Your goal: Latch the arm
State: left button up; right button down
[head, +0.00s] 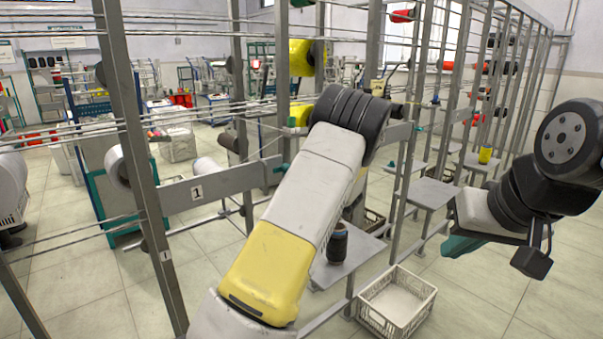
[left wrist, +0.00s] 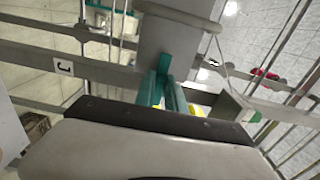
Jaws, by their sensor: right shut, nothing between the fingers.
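A grey bar with a "1" tag (head: 197,192) runs across the frame left of my left arm. In the left wrist view this grey bar (left wrist: 100,77) also shows, its tag upside down. I cannot tell which part is the latch. My left gripper is mostly hidden behind its own wrist in the head view. In the left wrist view the teal fingers of my left gripper (left wrist: 168,95) are close together by a grey plate (left wrist: 178,42). Whether they hold anything is unclear. My right gripper (head: 457,246) is shut and empty at the right, clear of the frame.
Grey uprights (head: 140,170) and taut threads surround my left arm. A dark bobbin (head: 337,242) stands on a grey shelf (head: 335,270). A white crate (head: 396,303) sits on the floor. A white roll (head: 118,168) is at the left. Floor between is open.

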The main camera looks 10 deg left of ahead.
pick_arm(q)
jog(key=o, duration=0.3)
jog(key=v, duration=0.7)
jog(key=shift+s+d, duration=0.25)
jog(key=shift+d, duration=0.1)
jog(key=s+a+n+g+h, duration=0.3)
jog(key=s+a+g, duration=0.15)
jog(key=s, duration=0.55)
jog(key=s+a+n+g+h, duration=0.3)
jog(key=s+a+g, duration=0.15)
jog(key=s, duration=0.45)
jog(key=s+d+r+t+h, duration=0.1)
jog(key=s+d+r+h, duration=0.1)
jog(key=s, duration=0.4)
jog(key=s+d+r+t+h, duration=0.1)
jog(key=s+d+r+h, duration=0.2)
jog(key=s+d+h, duration=0.2)
jog(key=s+d+r+t+h, duration=0.2)
jog(key=s+d+r+h, duration=0.1)
jog(key=s+d, duration=0.2)
jog(key=shift+s+d+r+n, duration=0.1)
jog(key=shift+s+n, duration=0.1)
jog(key=shift+s, duration=0.45)
jog(key=shift+s+d+r+n, duration=0.1)
jog(key=shift+s+n, duration=0.1)
jog(key=shift+s, duration=0.45)
